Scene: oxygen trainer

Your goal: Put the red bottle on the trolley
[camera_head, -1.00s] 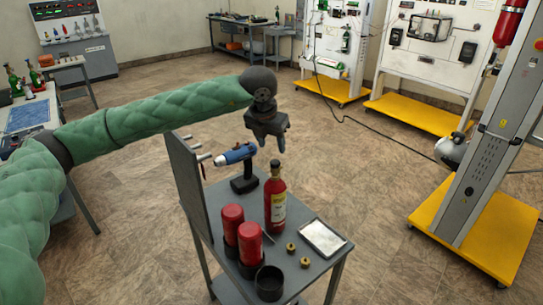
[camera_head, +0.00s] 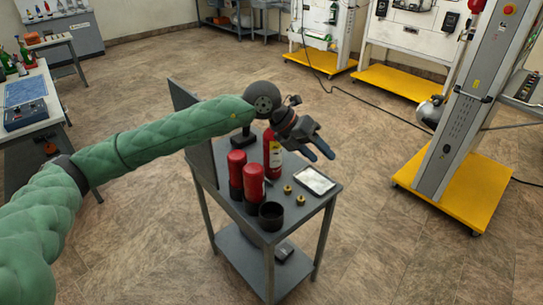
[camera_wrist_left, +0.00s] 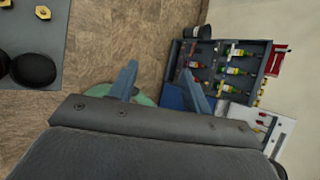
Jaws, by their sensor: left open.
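A corner of the trolley top (camera_wrist_left: 42,45) shows there at the upper left; the bottle does not show. My right gripper is not in view.
Two red-topped cylinders (camera_head: 245,180), a black cup (camera_head: 271,216), small brass fittings (camera_head: 287,189) and a flat tray (camera_head: 315,180) crowd the trolley top. A tall upright panel (camera_head: 197,130) edges its left side. Floor is free to the right, before a yellow-based stand (camera_head: 460,195).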

